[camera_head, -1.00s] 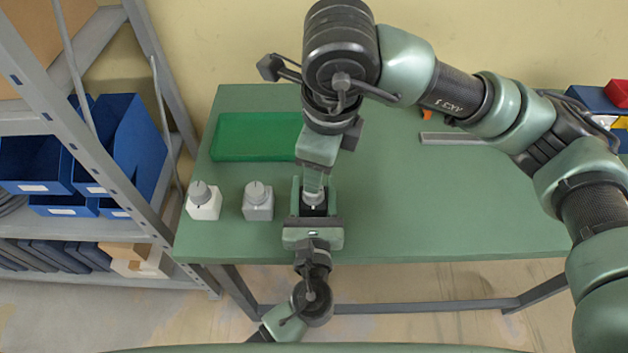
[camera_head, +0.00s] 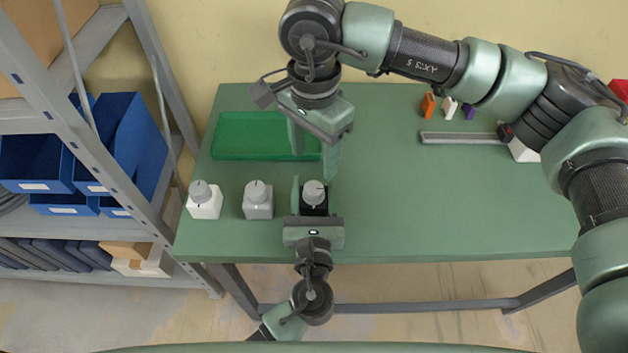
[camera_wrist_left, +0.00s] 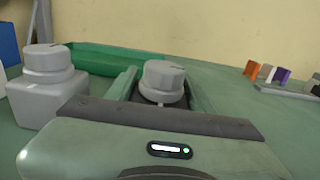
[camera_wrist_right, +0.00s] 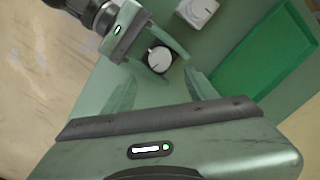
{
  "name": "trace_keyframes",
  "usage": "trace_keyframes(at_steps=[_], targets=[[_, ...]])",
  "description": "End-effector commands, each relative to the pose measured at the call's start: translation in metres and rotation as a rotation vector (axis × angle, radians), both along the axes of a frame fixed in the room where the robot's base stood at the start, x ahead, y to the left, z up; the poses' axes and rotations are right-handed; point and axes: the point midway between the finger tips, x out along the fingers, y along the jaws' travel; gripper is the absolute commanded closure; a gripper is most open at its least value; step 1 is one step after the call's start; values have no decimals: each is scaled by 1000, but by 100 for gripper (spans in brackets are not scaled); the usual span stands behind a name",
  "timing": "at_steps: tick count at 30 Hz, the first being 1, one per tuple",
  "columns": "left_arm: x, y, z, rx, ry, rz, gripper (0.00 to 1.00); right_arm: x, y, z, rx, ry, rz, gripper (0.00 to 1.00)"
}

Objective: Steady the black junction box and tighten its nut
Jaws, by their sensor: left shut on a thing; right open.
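The black junction box (camera_head: 314,207) stands on the green table near its front edge, with a round grey nut (camera_head: 314,191) on top. The nut also shows in the left wrist view (camera_wrist_left: 163,82) and the right wrist view (camera_wrist_right: 159,60). My left gripper (camera_head: 313,212) is shut on the black box from the front, a finger on each side. My right gripper (camera_head: 315,150) is open and empty, above and behind the box, its fingers apart from the nut. In the right wrist view its fingers (camera_wrist_right: 160,92) frame the space just short of the nut.
A grey box (camera_head: 258,205) and a white box (camera_head: 204,206), each with a grey nut, stand to the left. A green tray (camera_head: 235,136) lies behind them. A grey rail (camera_head: 460,138) and small coloured parts (camera_head: 428,105) are at the back right. The table's right middle is clear.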

Motion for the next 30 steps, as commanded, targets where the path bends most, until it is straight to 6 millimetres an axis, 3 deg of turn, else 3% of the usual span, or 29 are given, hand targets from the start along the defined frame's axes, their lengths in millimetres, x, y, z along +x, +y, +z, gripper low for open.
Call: trace_keyframes(at_steps=[6, 12, 25, 26, 30], targets=[[0, 0, 0, 0, 1, 0, 96, -1, 0, -47, -1, 4, 0, 43], [0, 0, 0, 0, 1, 0, 96, -1, 0, -75, -1, 2, -1, 43], [0, 0, 0, 0, 1, 0, 96, 0, 0, -87, 1, -1, -2, 43], [0, 0, 0, 0, 1, 0, 96, 0, 0, -87, 1, -1, -2, 45], [0, 0, 0, 0, 1, 0, 96, 0, 0, -87, 1, -1, -2, 84]])
